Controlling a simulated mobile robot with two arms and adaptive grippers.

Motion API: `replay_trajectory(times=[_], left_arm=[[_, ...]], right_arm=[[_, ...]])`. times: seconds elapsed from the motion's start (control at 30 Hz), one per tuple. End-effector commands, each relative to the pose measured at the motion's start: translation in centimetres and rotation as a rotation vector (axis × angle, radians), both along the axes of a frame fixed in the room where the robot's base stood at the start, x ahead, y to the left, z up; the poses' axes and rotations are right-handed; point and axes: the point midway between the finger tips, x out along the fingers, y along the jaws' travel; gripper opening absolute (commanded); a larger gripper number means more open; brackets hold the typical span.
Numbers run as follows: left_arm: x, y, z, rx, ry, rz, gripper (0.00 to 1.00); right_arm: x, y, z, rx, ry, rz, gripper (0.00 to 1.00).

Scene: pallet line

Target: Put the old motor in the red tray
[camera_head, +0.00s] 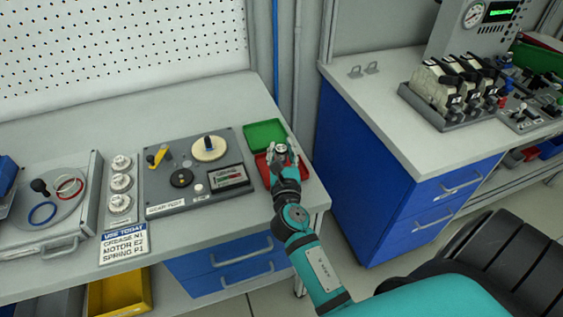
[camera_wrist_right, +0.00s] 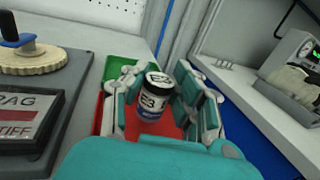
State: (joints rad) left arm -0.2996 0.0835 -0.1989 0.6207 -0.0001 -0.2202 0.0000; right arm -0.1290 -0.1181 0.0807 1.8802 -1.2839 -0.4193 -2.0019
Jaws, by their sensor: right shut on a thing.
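The small motor (camera_wrist_right: 153,98), a dark cylinder with a white label that seems to read "E3", is between the fingers of my right gripper (camera_head: 281,150). In the wrist view the right gripper (camera_wrist_right: 158,88) is shut on its sides and holds it roughly upright. In the head view only its pale top (camera_head: 281,148) shows. The red tray (camera_head: 262,169) lies under the gripper at the right end of the bench, and its floor (camera_wrist_right: 165,129) shows below the motor. I cannot tell whether the motor touches the tray. My left gripper is out of view.
A green tray (camera_head: 264,134) lies just behind the red one. Left of them is a grey test fixture (camera_head: 160,193) with a pale gear (camera_head: 208,149). A "use today" card (camera_head: 124,243) lists grease, motor and spring. A blue cabinet (camera_head: 360,170) stands right, across a gap.

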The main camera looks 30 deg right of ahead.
Motion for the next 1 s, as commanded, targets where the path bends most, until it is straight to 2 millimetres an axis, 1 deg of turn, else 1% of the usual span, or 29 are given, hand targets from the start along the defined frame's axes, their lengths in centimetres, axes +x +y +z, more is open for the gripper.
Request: replay_trajectory(times=[0.03,0.1,0.17,0.47,0.6,0.63,0.7,0.8,1.0], left_arm=[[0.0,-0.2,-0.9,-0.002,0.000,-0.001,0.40],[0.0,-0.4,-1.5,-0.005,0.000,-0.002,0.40],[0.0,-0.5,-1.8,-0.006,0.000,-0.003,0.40],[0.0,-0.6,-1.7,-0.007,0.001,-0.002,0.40],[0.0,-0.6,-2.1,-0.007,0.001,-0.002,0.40],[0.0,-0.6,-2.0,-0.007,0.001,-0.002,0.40],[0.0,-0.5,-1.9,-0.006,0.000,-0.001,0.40],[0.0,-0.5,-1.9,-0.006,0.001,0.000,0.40],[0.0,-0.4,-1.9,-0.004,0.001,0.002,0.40]], right_arm=[[0.0,0.0,-1.4,0.000,0.004,-0.001,0.00],[0.0,0.0,-2.4,0.000,0.004,-0.001,0.00],[0.0,0.0,-2.9,0.000,0.002,0.000,0.00],[0.0,0.0,-2.9,0.000,0.001,0.000,0.00],[0.0,0.0,-3.4,-0.001,0.000,0.000,0.00],[0.0,0.0,-3.2,0.000,0.001,0.000,0.30],[0.0,0.0,-3.2,0.000,0.001,0.000,0.40],[0.0,0.0,-3.2,0.000,0.001,0.000,0.50],[0.0,0.0,-3.2,0.000,0.001,0.000,0.50]])
